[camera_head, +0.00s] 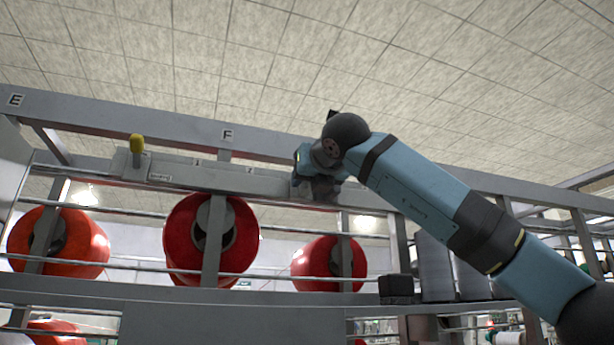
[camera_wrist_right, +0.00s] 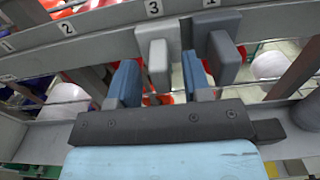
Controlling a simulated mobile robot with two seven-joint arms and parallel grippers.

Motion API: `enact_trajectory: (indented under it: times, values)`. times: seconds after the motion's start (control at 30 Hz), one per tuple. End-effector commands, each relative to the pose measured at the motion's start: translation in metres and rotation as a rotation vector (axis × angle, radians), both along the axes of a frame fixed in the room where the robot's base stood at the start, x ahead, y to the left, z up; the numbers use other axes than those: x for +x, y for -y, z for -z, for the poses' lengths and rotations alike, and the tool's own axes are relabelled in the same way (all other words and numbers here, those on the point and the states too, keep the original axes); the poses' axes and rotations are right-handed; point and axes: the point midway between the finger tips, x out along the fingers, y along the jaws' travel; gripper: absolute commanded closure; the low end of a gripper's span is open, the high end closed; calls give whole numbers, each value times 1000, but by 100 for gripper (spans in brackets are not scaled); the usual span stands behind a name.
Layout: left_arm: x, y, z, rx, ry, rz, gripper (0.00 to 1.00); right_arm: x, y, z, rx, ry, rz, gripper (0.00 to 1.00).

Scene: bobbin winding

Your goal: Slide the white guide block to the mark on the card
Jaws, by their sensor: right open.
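My right gripper (camera_wrist_right: 159,80) is open in the right wrist view, with its two blue-grey fingers spread apart. The pale guide block (camera_wrist_right: 157,38) sits on the grey rail by the number 3, its front tab between the fingertips, with visible gaps. A darker grey block (camera_wrist_right: 212,40) sits just to its right by the number 4. In the head view my right gripper (camera_head: 318,188) is at the rail, mostly hidden by its own wrist, and the guide block cannot be made out. I cannot make out the card or its mark. My left gripper is not in view.
The grey rail (camera_head: 225,178) runs across the frame, with a yellow-topped lever (camera_head: 136,145) at its left. Red bobbins (camera_head: 185,240) hang below it. Grey spools (camera_head: 435,265) stand under my right arm. Numbers 1 and 2 mark the rail left of the block, where it looks clear.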

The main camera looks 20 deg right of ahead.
Motion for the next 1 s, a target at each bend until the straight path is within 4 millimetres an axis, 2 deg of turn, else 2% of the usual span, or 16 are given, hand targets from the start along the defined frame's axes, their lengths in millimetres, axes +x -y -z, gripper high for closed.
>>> enact_trajectory:
  times: [0.2,0.47,0.67,1.0]
  values:
    - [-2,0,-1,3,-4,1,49,16,0,0,-1,-1,0,55]
    - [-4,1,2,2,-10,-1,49,17,-1,1,-1,0,-1,55]
    - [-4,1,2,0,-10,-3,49,16,-1,1,0,0,-1,99]
    - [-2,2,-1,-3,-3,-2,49,16,-1,1,0,-1,-1,100]
